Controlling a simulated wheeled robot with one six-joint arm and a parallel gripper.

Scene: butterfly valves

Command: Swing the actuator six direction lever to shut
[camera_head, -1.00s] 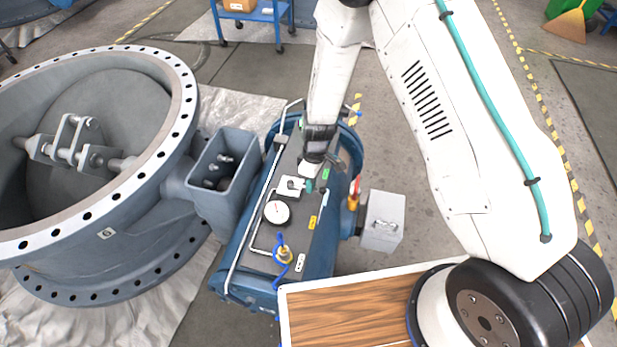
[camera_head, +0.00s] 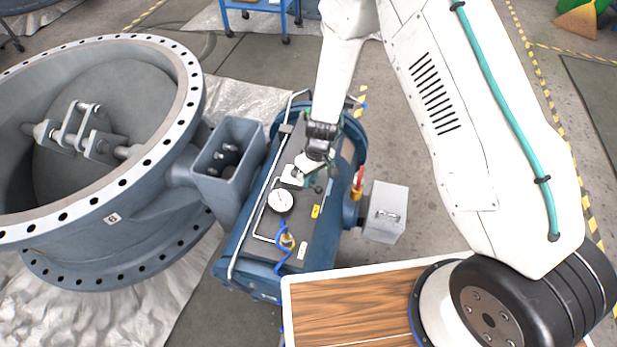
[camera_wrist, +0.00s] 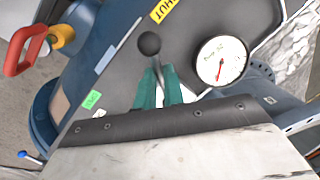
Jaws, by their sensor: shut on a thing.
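The blue actuator (camera_head: 325,240) with a dark top panel stands beside the large valve marked 6 (camera_head: 112,218). The direction lever (camera_wrist: 157,68) is a thin metal rod with a black ball knob (camera_wrist: 149,42). In the wrist view the knob sticks out past my fingertips. My gripper (camera_wrist: 158,88) has teal fingers and is shut on the lever rod. In the head view my gripper (camera_head: 312,181) is low over the panel. A yellow SHUT label (camera_wrist: 163,9) lies beyond the knob, and a green label (camera_wrist: 92,99) lies left of the fingers. The lever's base is hidden.
A round pressure gauge (camera_head: 281,201) sits close by on the panel and also shows in the wrist view (camera_wrist: 221,61). A red handle (camera_wrist: 25,50) and grey box (camera_head: 385,212) are at the actuator's side. Thin pipe (camera_head: 250,215) runs along the panel.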

